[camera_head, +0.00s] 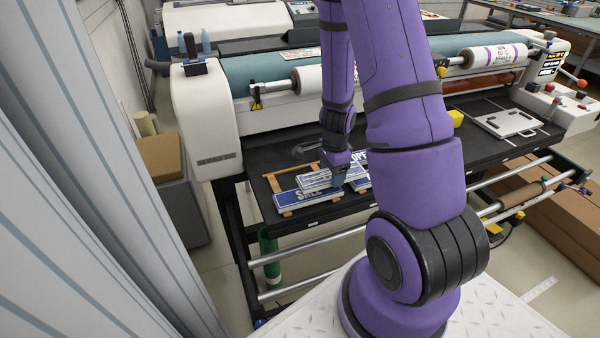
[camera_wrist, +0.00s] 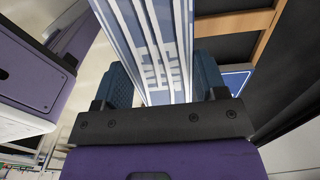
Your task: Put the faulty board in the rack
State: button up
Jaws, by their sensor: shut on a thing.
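My gripper (camera_head: 340,172) points down over the black table of the large machine. In the wrist view its two dark blue fingers (camera_wrist: 163,80) are closed on a white and blue lettered board (camera_wrist: 150,35). In the head view the held board (camera_head: 316,179) shows as pale, lettered layers beside my gripper; I cannot tell whether it touches what lies under it. A wooden rack (camera_head: 275,184) is below, and its wood also shows in the wrist view (camera_wrist: 232,22). A blue board with white letters (camera_head: 309,199) lies across the rack's front. No fault mark is readable.
Another blue lettered board (camera_head: 357,181) lies right of my gripper, partly hidden by my arm. A white panel with a handle (camera_head: 507,123) lies farther right on the black table. Metal rollers (camera_head: 300,290) run along the machine's front. A grey curtain-like wall (camera_head: 90,200) is at left.

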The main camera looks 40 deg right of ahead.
jog(key=w+a, duration=0.1)
jog(key=w, duration=0.2)
jog(key=w+a, duration=0.2)
jog(key=w, duration=0.2)
jog(key=w+a+f, duration=0.1)
jog(key=w, duration=0.3)
jog(key=shift+w+a+f, duration=0.1)
jog(key=shift+w+a, duration=0.1)
jog(key=shift+f, duration=1.75)
jog(key=shift+f, duration=0.15)
jog(key=o, duration=1)
jog(key=shift+c, duration=0.2)
